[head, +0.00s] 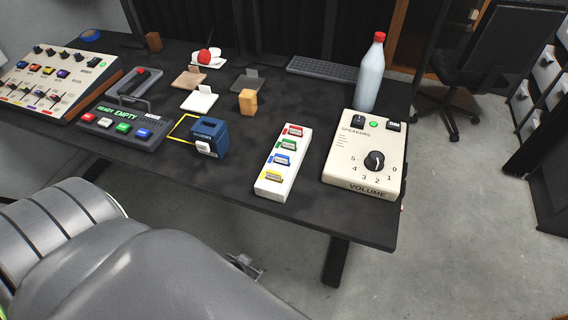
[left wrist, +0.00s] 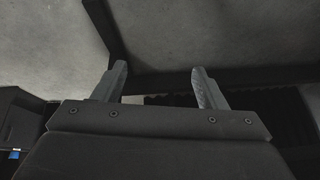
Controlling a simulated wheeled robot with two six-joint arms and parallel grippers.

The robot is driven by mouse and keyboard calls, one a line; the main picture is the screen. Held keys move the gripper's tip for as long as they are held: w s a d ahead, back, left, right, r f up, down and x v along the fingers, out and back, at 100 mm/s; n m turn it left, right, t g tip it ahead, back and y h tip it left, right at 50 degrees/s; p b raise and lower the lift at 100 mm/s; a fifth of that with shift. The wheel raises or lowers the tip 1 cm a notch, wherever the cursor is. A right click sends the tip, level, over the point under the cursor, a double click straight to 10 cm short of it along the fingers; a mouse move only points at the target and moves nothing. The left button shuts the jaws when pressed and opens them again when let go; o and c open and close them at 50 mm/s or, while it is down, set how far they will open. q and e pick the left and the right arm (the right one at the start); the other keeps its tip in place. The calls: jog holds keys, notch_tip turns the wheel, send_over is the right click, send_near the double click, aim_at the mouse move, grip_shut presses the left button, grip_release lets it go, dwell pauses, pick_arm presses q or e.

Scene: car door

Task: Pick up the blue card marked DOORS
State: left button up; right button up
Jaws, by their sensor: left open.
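A white rack (head: 268,187) stands near the front edge of the dark table, holding a row of coloured cards with pale labels. The blue card (head: 282,160) sits in it between a green card (head: 287,145) and a yellow card (head: 273,176); a red card (head: 293,131) is at the far end. The card lettering is too small to read. My left gripper (head: 245,266) shows partly beyond my grey arm, in front of the table and apart from the rack. In the left wrist view its two fingers (left wrist: 160,88) are apart with nothing between them. My right gripper is not in view.
Right of the rack is a cream speaker box (head: 340,165) with a volume knob, and behind that a bottle (head: 370,78) with a red cap. Left are a dark blue box (head: 208,138) and a button panel (head: 122,128). A wooden block (head: 248,101) stands behind.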

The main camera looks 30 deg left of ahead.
pick_arm(q)
jog(key=w+r+n+t+y+b, duration=0.1)
jog(key=w+r+t, duration=0.2)
jog(key=r, duration=0.7)
jog(key=w+r+t, duration=0.2)
jog(key=w+r, duration=0.1)
jog(key=r, duration=0.8)
jog(key=w+r+n+t+y+b, duration=0.1)
jog(key=w+r+t, duration=0.2)
jog(key=r, duration=0.7)
send_near(281, 157)
jog(key=x, duration=0.3)
jog(key=shift+w+d+f+p, duration=0.15)
jog(key=shift+w+p, duration=0.2)
jog(key=shift+p, duration=0.05)
jog(key=shift+x, duration=2.7)
jog(key=shift+s+f, duration=0.1)
jog(key=shift+s, duration=0.05)
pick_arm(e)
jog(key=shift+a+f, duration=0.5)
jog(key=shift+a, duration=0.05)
pick_arm(q)
jog(key=shift+c, duration=0.2)
jog(key=c, duration=1)
